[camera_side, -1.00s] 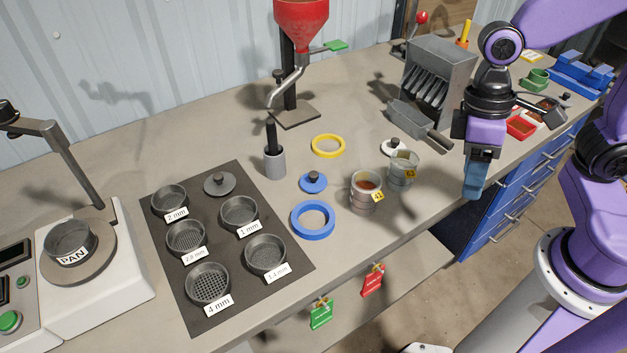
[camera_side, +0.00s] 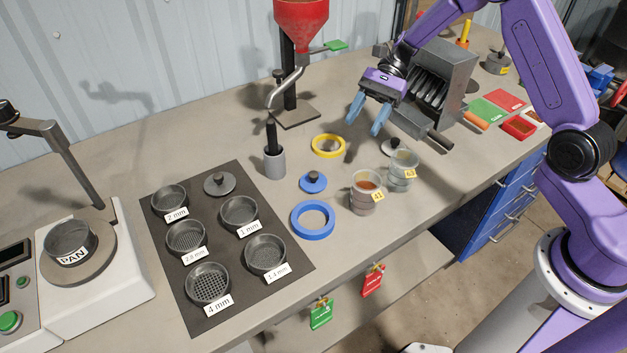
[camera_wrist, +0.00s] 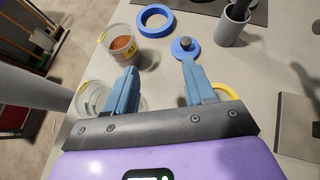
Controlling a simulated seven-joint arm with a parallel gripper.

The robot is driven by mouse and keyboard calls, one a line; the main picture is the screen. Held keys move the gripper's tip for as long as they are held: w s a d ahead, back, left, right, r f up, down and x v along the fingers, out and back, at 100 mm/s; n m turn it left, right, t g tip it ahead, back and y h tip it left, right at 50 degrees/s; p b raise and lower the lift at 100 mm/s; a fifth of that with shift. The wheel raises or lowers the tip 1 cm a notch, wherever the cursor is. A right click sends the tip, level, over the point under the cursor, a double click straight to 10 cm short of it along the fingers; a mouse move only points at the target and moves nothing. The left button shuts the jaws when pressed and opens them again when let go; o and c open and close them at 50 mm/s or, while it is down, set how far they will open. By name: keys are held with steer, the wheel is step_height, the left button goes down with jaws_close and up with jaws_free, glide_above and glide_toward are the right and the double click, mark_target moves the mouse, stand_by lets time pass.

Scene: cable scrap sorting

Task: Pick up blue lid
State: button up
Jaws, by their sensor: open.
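The blue lid (camera_side: 313,183) is a small disc with a dark knob, lying on the bench between the yellow ring and the blue ring. It also shows in the wrist view (camera_wrist: 183,48), just beyond the tip of one finger. My gripper (camera_side: 367,119) is open and empty, with two light-blue fingers. It hangs above the bench, up and to the right of the lid in the side view. Its fingers show in the wrist view (camera_wrist: 158,75), spread apart, and nothing is between them.
A blue ring (camera_side: 313,220), a yellow ring (camera_side: 328,146) and a grey holder (camera_side: 274,163) surround the lid. Two clear cups (camera_side: 365,194) (camera_side: 403,171) stand to its right. A dark mat (camera_side: 233,270) with sieves lies to the left. A riffle box (camera_side: 440,80) stands behind.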

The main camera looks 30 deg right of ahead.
steer(key=w+d+f+m+t+y, duration=0.1)
steer(key=w+d+f+m, duration=0.1)
steer(key=w+d+m, duration=0.1)
glide_toward(316, 172)
steer(key=x, duration=0.3)
steer(key=shift+s+a, duration=0.15)
steer(key=shift+s, duration=0.2)
steer(key=shift+w+x, duration=0.15)
steer(key=shift+x, duration=1.35)
steer(key=shift+w+x, duration=0.2)
steer(key=shift+x, duration=1.25)
steer(key=shift+f, duration=0.15)
jaws_close()
